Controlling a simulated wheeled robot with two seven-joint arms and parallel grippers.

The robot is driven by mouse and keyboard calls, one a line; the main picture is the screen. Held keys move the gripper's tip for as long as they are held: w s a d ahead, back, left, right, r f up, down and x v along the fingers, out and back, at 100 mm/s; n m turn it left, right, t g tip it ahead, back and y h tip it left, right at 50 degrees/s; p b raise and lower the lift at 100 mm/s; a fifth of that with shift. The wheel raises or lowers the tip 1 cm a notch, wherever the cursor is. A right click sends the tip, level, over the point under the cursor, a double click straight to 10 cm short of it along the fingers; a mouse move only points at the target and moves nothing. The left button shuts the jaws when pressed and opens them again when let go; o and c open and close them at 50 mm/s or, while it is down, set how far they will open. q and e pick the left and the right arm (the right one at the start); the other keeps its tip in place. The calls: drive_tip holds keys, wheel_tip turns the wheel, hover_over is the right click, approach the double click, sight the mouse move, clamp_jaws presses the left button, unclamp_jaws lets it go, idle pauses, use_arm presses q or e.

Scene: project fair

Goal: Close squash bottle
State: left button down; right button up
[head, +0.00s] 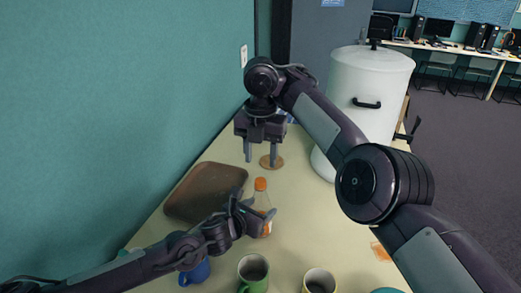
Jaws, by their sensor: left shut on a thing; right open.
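The squash bottle (266,229) stands upright on the table, clear with an orange lower part. An orange cap (260,184) shows at its top; I cannot tell how tightly it sits. My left gripper (262,208) reaches in from the left and is shut on the bottle's body, hiding part of it. My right gripper (261,157) points down, open and empty, beyond and above the bottle in the picture. A round brown disc (271,162) lies on the table by its fingertips.
A brown tray (205,190) lies left of the bottle against the green wall. A large white urn (370,85) stands at the back right. My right arm crosses over the table's right side.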

sight(260, 180)
wheel_tip(260, 180, down, 7)
drive_tip(key=shift+r, duration=0.1)
idle(0.3)
drive_tip(key=shift+c, duration=0.2)
clamp_jaws()
drive_tip(key=m, duration=0.5)
drive_tip(key=shift+m, duration=0.4)
drive_tip(key=m, duration=0.4)
drive_tip(key=shift+o, duration=0.6)
unclamp_jaws()
